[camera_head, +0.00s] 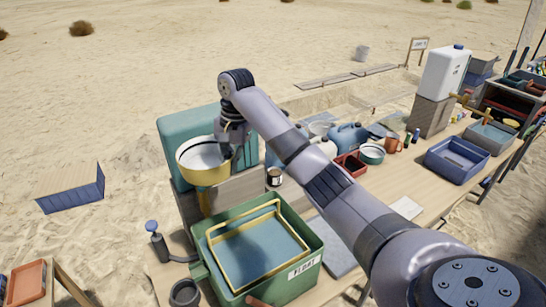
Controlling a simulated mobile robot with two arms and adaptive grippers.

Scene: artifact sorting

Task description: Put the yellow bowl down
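The yellow bowl (204,174) has a pale inside and is upright, in front of the teal container at the back left of the table. My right gripper (236,150) reaches down at the bowl's right rim and appears shut on it; the fingertips are partly hidden by the rim. Whether the bowl's base touches anything below it is hard to tell. My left gripper is not in view.
A green bin (305,279) with a yellow frame and a "FLOAT" label stands in front. The teal container (175,130) and a wooden block (240,190) are close to the bowl. A dark jar (274,177), red tray (351,163) and blue bin (456,162) are further right.

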